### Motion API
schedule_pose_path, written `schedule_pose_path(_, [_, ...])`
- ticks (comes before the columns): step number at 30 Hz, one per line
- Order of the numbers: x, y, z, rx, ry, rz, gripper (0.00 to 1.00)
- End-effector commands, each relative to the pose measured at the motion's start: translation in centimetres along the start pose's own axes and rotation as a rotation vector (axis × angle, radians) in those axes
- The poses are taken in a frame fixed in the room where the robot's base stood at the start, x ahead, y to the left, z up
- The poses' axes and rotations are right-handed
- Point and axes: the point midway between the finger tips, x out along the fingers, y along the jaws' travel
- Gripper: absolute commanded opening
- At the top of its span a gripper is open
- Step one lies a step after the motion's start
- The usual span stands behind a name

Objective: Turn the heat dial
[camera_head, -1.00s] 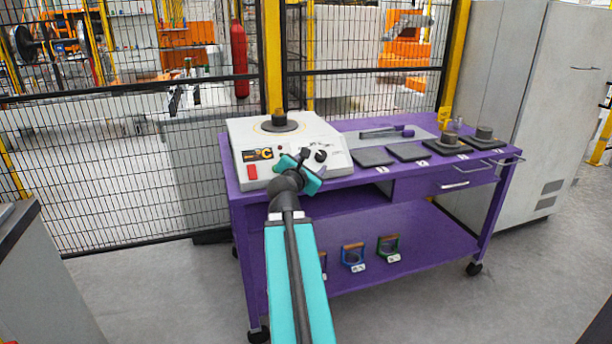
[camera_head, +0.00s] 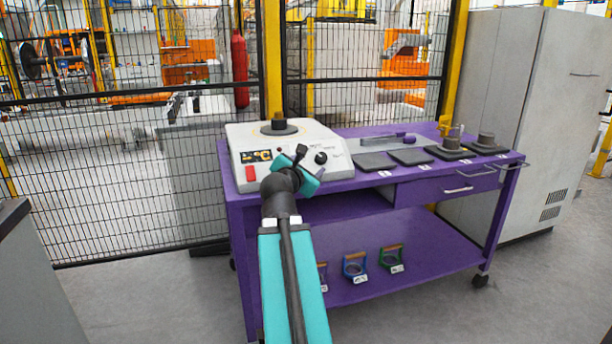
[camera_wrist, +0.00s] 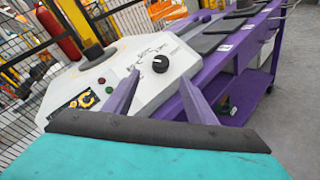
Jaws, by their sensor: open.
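The heat dial is a round black knob (camera_head: 321,158) with a white mark, on the front right of a white heater unit (camera_head: 335,140). In the wrist view the dial (camera_wrist: 160,63) sits between and beyond the tips of my two purple fingers. My gripper (camera_wrist: 160,84) is open and empty, its fingers spread to either side of the dial and apart from it. In the head view my gripper (camera_head: 303,166) is just left of and in front of the dial, partly hidden by my own wrist.
The heater has a display (camera_head: 256,156), a red switch (camera_head: 250,173) and a dark post (camera_head: 279,121) on top. It stands on a purple cart (camera_head: 370,205) with dark pads (camera_head: 409,156) to the right. A mesh fence (camera_head: 100,190) stands behind.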

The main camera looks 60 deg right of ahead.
Motion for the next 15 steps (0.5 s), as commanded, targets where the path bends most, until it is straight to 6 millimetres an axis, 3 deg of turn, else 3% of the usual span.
schedule_pose_path(15, [-2.4,-0.1,-0.2,0.001,0.001,0.001,0.51])
